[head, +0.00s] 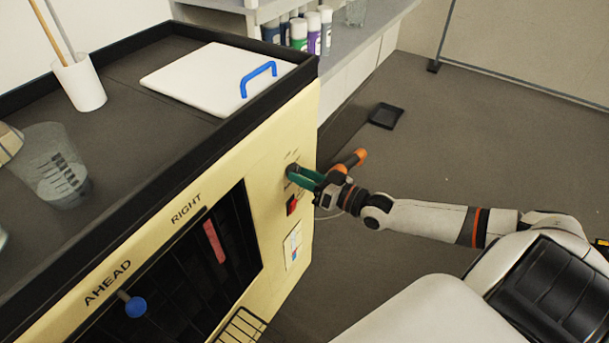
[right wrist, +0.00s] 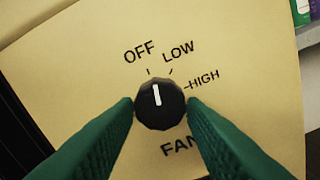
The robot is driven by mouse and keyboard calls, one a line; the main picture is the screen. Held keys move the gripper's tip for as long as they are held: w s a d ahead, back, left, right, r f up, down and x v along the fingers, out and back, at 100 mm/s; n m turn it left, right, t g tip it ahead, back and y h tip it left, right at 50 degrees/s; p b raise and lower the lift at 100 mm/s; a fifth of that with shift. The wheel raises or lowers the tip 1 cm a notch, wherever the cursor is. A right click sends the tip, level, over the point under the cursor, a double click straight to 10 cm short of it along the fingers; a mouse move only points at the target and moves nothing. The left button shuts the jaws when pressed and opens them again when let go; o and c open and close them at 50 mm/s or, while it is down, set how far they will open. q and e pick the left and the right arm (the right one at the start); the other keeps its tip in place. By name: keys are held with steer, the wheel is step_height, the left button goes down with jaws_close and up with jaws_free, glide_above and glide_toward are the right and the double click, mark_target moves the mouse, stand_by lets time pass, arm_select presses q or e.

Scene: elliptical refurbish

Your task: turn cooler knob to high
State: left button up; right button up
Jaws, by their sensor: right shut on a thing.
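The cooler knob (right wrist: 160,112) is black and round with a white pointer line. It sits on the cream panel of the cooler (head: 285,125), with OFF, LOW and HIGH marked around it and FAN below. The pointer aims up and slightly left, towards the OFF mark. My right gripper (right wrist: 160,104) is shut on the knob, one green finger at each side. In the head view my right gripper (head: 297,175) reaches the panel from the right, and its fingers mostly hide the knob. My left gripper is not in view.
A red switch (head: 291,205) sits just below the knob on the panel. A white board with a blue handle (head: 258,77), a glass beaker (head: 52,165) and a white cup (head: 79,84) stand on top. The floor to the right is mostly clear.

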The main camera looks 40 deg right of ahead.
steer(key=shift+r+m, duration=0.15)
steer(key=shift+m, duration=7.55)
steer(key=o, duration=1)
steer(key=p+v, duration=0.1)
steer(key=v, duration=1.1)
